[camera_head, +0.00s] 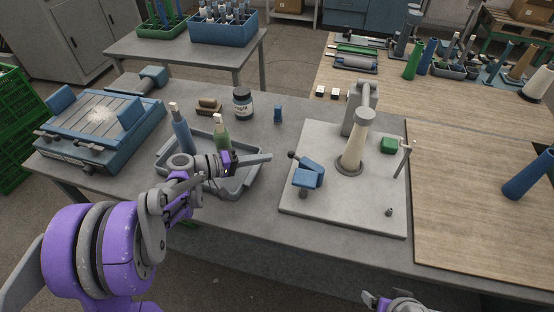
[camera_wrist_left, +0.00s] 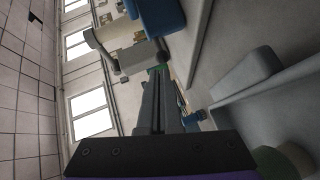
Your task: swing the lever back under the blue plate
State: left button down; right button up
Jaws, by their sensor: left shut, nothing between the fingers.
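The blue plate (camera_head: 308,178) stands at the left side of the winder's grey base (camera_head: 340,210). It looks like two blue pieces on a short grey post. The lever's dark knob (camera_head: 291,154) shows just past the plate's upper left; most of the lever is hidden or too small to make out. My left gripper (camera_head: 270,157) is shut and empty, above the tray's right edge, left of the knob and apart from it. Its closed fingers also show in the left wrist view (camera_wrist_left: 158,85). My right gripper (camera_head: 372,299) is only partly in view at the bottom edge.
A cream cone (camera_head: 357,140) stands on the winder base, with a grey upright (camera_head: 362,100) behind it. The grey tray (camera_head: 245,188) with bottles lies under my left arm. A dark-lidded jar (camera_head: 243,103) and a small blue object (camera_head: 278,114) stand behind.

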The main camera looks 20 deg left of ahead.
pick_arm(q)
jog(key=s+a+n+t+y+b, duration=0.15)
jog(key=s+n, duration=0.25)
jog(key=n, duration=0.8)
jog(key=s+a+n+t+y+b, duration=0.15)
jog(key=s+n, duration=0.25)
jog(key=n, duration=0.8)
jog(key=x, duration=0.4)
jog(key=b+x, duration=0.1)
jog(key=x, duration=0.3)
jog(key=r+x, duration=0.1)
jog(key=x, duration=0.4)
jog(key=shift+b, duration=0.35)
jog(key=shift+d, duration=0.15)
